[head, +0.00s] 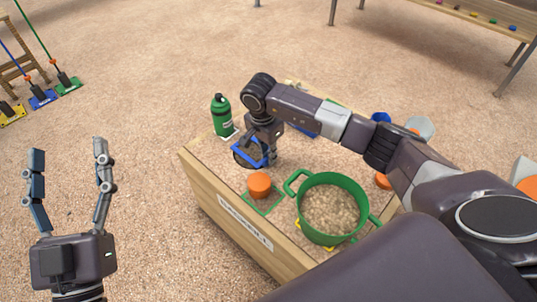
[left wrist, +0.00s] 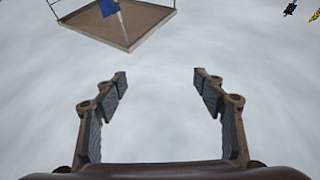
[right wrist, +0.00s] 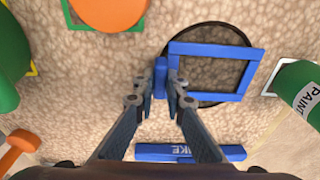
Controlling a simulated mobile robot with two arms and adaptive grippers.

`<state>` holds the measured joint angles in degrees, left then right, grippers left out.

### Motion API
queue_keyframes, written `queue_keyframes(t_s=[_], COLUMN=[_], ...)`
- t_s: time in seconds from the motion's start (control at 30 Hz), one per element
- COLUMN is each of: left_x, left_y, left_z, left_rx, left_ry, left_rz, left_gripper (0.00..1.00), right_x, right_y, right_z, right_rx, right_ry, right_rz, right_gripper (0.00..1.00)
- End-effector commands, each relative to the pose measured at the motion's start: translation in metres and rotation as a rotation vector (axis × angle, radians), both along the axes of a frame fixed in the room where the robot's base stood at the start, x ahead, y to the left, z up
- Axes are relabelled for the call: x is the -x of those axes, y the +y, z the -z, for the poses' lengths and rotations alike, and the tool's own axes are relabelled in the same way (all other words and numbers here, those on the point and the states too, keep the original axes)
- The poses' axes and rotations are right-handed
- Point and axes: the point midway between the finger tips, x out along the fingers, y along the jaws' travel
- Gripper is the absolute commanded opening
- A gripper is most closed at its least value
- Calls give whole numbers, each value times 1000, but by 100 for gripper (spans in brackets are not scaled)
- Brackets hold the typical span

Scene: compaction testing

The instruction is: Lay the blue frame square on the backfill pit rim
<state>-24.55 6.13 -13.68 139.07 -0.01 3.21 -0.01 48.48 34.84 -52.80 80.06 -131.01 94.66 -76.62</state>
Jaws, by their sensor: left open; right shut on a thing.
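The blue frame (head: 265,150) is a square frame with an open middle, held by my right gripper (head: 262,142) over the backfill pit. The right wrist view shows my right gripper (right wrist: 165,88) shut on a tab at the left side of the blue frame (right wrist: 240,97). The round dark pit rim (right wrist: 222,25) shows beyond and under the frame; in the head view it (head: 238,158) is partly covered. I cannot tell whether the frame touches it. My left gripper (head: 69,150) is open and empty, left of the box; it also shows in the left wrist view (left wrist: 157,82).
A wooden box (head: 215,195) holds the soil. An orange cylinder (head: 259,184), a green pot of gravel (head: 333,240) and a green paint bottle (head: 221,117) stand close to the pit. A blue lettered bar (right wrist: 152,152) lies near my right gripper. Tampers (head: 42,98) stand at far left.

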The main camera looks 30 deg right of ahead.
Motion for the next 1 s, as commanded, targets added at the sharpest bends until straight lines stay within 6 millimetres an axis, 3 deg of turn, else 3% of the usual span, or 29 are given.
queue_keyframes(t_s=[0.03,0.07,0.2,0.6,0.77,1.0], left_x=[0,1,1,-2,-12,-21], left_y=[0,0,0,0,1,6], left_z=[0,-1,-1,2,27,81], left_rx=[1,2,2,-4,-38,-104], left_ry=[-5,-8,-8,16,141,386], left_rz=[0,1,1,-1,-10,-24], left_gripper=[64,64,64,64,64,64], right_x=[0,0,0,0,0,1], right_y=[0,0,0,0,1,5], right_z=[1,0,0,-3,-20,-54], right_rx=[0,0,0,0,0,1], right_ry=[0,0,0,0,-2,-3], right_rz=[0,0,0,1,0,0], right_gripper=[0,13,28,28,28,28])
